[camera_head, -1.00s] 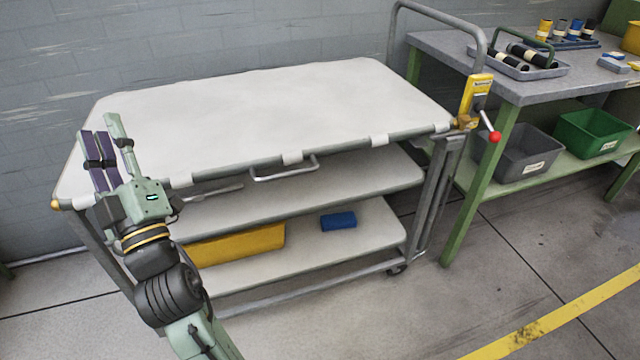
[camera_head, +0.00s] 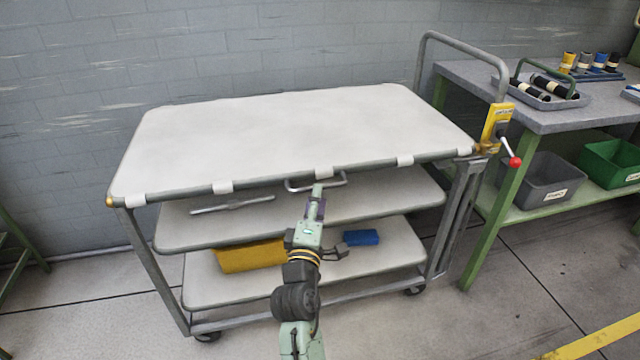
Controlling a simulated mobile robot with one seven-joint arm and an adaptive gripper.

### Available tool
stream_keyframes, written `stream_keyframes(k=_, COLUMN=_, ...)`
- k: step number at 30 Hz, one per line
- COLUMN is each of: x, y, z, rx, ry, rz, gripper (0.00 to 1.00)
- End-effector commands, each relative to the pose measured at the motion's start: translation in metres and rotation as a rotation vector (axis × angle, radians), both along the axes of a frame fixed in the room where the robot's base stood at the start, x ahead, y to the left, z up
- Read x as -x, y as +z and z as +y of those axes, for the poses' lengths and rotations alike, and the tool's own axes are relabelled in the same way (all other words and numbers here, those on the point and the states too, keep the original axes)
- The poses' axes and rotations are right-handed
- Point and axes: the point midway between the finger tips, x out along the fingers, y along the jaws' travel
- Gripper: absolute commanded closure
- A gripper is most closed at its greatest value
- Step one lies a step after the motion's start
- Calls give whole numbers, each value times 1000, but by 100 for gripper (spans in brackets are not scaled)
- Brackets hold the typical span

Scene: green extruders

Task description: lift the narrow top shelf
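The top shelf (camera_head: 290,135) is a pale flat panel on a grey metal cart, with a grey tube rim and white clips along its front edge. It lies roughly level. A grey bar handle (camera_head: 300,187) hangs under the front edge near the middle. My gripper (camera_head: 317,194) points away from me at this front edge, at the right part of the handle. Its fingers are seen nearly edge-on and overlap the handle, so I cannot tell whether they are open, shut or touching it.
A middle shelf (camera_head: 395,192) holds a loose grey bar (camera_head: 232,204). The bottom shelf (camera_head: 212,291) holds a yellow bin (camera_head: 245,256) and a blue box (camera_head: 361,237). A yellow latch with a red-knobbed lever (camera_head: 514,161) sits at the cart's right corner. A green-legged workbench (camera_head: 570,117) stands right.

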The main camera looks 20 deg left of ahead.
Motion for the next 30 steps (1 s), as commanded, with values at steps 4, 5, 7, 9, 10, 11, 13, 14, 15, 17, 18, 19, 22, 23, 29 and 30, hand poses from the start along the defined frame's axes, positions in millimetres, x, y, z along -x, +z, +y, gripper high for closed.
stream_keyframes(k=4, x=-24, y=7, z=5, rx=-1, ry=0, rz=-2, gripper=69)
stream_keyframes(k=5, x=-27, y=7, z=5, rx=-1, ry=0, rz=-1, gripper=69)
stream_keyframes(k=7, x=-33, y=8, z=7, rx=-2, ry=1, rz=-1, gripper=69)
stream_keyframes(k=9, x=-38, y=8, z=8, rx=-2, ry=1, rz=0, gripper=69)
stream_keyframes(k=10, x=-39, y=8, z=8, rx=-2, ry=1, rz=0, gripper=69)
stream_keyframes(k=11, x=-40, y=8, z=8, rx=-2, ry=1, rz=0, gripper=69)
stream_keyframes(k=13, x=-41, y=8, z=8, rx=-2, ry=1, rz=0, gripper=69)
stream_keyframes(k=14, x=-41, y=8, z=8, rx=-2, ry=1, rz=0, gripper=69)
stream_keyframes(k=15, x=-41, y=8, z=8, rx=-2, ry=1, rz=0, gripper=69)
stream_keyframes(k=17, x=-41, y=8, z=8, rx=-2, ry=1, rz=0, gripper=69)
stream_keyframes(k=18, x=-41, y=7, z=8, rx=-2, ry=1, rz=0, gripper=69)
stream_keyframes(k=19, x=-41, y=7, z=8, rx=-2, ry=1, rz=0, gripper=69)
stream_keyframes(k=22, x=-41, y=8, z=8, rx=-2, ry=1, rz=0, gripper=75)
stream_keyframes(k=23, x=-41, y=8, z=8, rx=-2, ry=1, rz=0, gripper=77)
stream_keyframes(k=29, x=-40, y=8, z=8, rx=-2, ry=1, rz=0, gripper=91)
stream_keyframes(k=30, x=-40, y=8, z=8, rx=-2, ry=1, rz=0, gripper=93)
